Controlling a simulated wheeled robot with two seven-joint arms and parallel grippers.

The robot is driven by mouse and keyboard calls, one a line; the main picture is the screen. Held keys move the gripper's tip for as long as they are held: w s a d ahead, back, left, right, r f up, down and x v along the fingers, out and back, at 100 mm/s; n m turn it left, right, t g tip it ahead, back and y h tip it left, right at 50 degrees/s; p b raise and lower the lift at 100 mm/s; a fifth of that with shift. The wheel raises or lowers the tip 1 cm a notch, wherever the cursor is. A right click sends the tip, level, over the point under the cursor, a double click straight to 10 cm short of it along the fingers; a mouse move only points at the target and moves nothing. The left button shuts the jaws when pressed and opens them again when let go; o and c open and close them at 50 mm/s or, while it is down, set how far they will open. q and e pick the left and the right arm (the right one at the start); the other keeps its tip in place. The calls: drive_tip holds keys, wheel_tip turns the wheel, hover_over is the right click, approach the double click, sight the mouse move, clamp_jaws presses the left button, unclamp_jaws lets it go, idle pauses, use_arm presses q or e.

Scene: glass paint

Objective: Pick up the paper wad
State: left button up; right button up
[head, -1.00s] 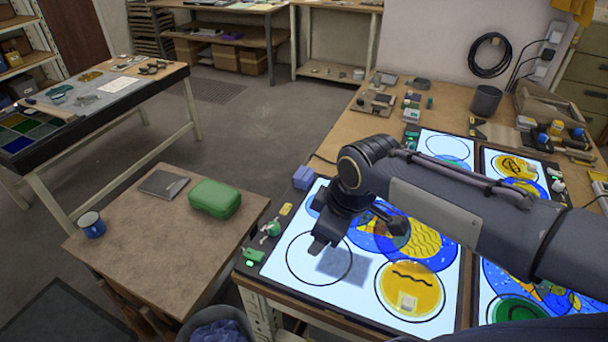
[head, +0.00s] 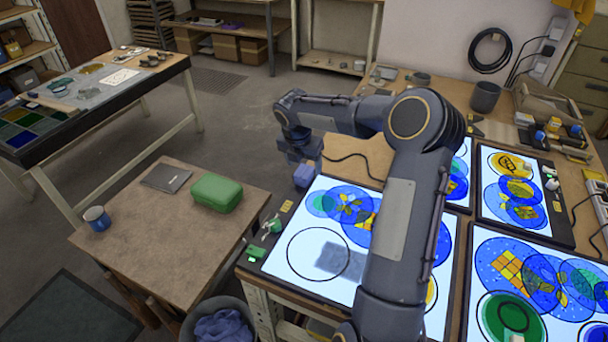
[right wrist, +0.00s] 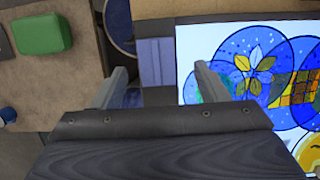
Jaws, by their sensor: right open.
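I cannot pick out the paper wad with certainty in either view. My right gripper (head: 304,158) hangs near the back left corner of the lit panel (head: 297,262), by a purple-blue block (head: 304,177) at the bench edge. In the right wrist view my right gripper (right wrist: 160,80) is open and empty, its two fingers wide apart. The purple-blue block (right wrist: 155,62) shows beyond and between the fingers. My right arm crosses the panel and hides its right part. My left gripper is not in view.
A small table (head: 150,240) holds a green case (head: 216,192), a grey flat item (head: 166,178) and a blue mug (head: 97,218). A bin (head: 190,325) with crumpled blue stuff stands in front. Small green clamps (head: 271,228) sit on the panel's left edge.

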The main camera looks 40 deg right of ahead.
sight(304, 172)
drive_tip(key=x, duration=0.4)
drive_tip(key=shift+w+a+f+p, duration=0.1)
drive_tip(key=shift+a+f+p, duration=0.1)
drive_tip(key=shift+f+p, duration=0.1)
drive_tip(key=shift+r, duration=0.1)
drive_tip(key=c, duration=1)
drive_tip(key=shift+r, duration=0.15)
drive_tip(key=shift+c, duration=0.2)
drive_tip(key=shift+r, duration=0.6)
drive_tip(key=s+a+r+b, duration=0.2)
drive_tip(key=s+a+r, duration=0.7)
drive_tip(key=a+r, duration=0.1)
drive_tip(key=shift+a+r+b, duration=0.35)
drive_tip(key=shift+r+b, duration=0.05)
drive_tip(key=shift+r, duration=0.35)
